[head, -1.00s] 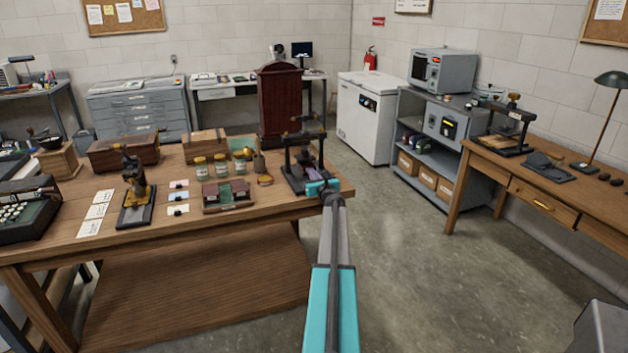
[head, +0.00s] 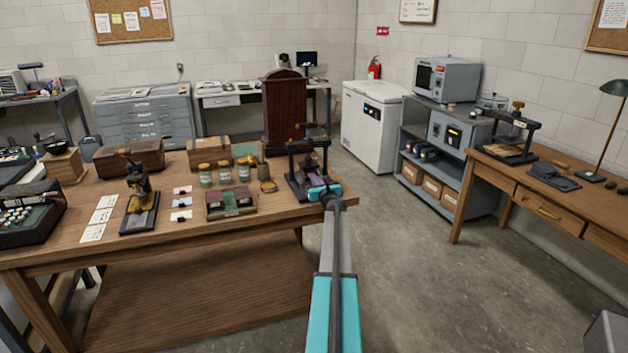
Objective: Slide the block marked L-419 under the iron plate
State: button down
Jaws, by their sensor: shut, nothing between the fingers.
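A black iron press (head: 309,160) with a top crossbar stands near the right end of the long wooden table. Its plate is too small and partly covered to make out clearly. My gripper (head: 317,183), with a turquoise wrist, is at the front right of this press, low by its base. The fingers are shut with nothing seen between them; their tips are hard to separate from the dark press. A dim purplish shape (head: 307,162) shows inside the press frame; I cannot tell whether it is a block. No L-419 mark is readable anywhere.
A wooden tray (head: 231,212) with green and reddish contents, several jars (head: 225,173) and a brass-and-black instrument (head: 138,200) stand left of the press. A second press (head: 507,147) stands on the right-hand table. Open floor (head: 420,270) lies between the tables.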

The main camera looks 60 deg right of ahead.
jog(key=shift+v, duration=0.9)
jog(key=v, duration=0.2)
jog(key=shift+s+a+b, duration=0.1)
jog(key=shift+s+b, duration=0.3)
jog(key=shift+s+a, duration=0.5)
jog(key=shift+s, duration=0.05)
jog(key=b+v, duration=0.1)
jog(key=v, duration=0.6)
jog(key=shift+s, duration=0.2)
